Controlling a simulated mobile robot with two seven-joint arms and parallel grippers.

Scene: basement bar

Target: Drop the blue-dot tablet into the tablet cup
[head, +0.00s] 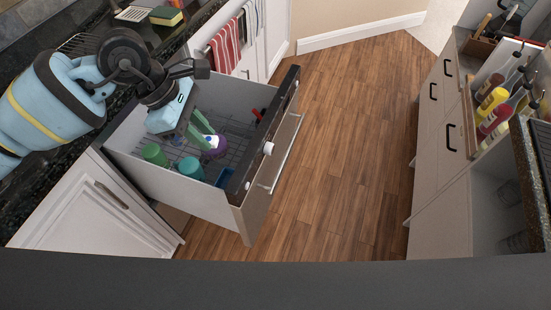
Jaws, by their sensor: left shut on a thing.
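My left gripper (207,139) reaches down into an open dishwasher drawer (245,97). It is shut on a small white piece with blue on it, the blue-dot tablet (211,142), which shows at its fingertips. A purple item (216,153) lies just below the tablet; I cannot tell whether they touch. A green cup (155,154) and a teal cup (191,167) stand in the rack to the left of and below the gripper. I cannot tell which thing is the tablet cup. My right gripper is out of view.
The drawer's dark-edged front (262,135) stands out over the wooden floor (335,150). A counter with a sponge (166,15) is at upper left. Bottles (492,100) stand on a shelf in the right cabinet. The floor between is clear.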

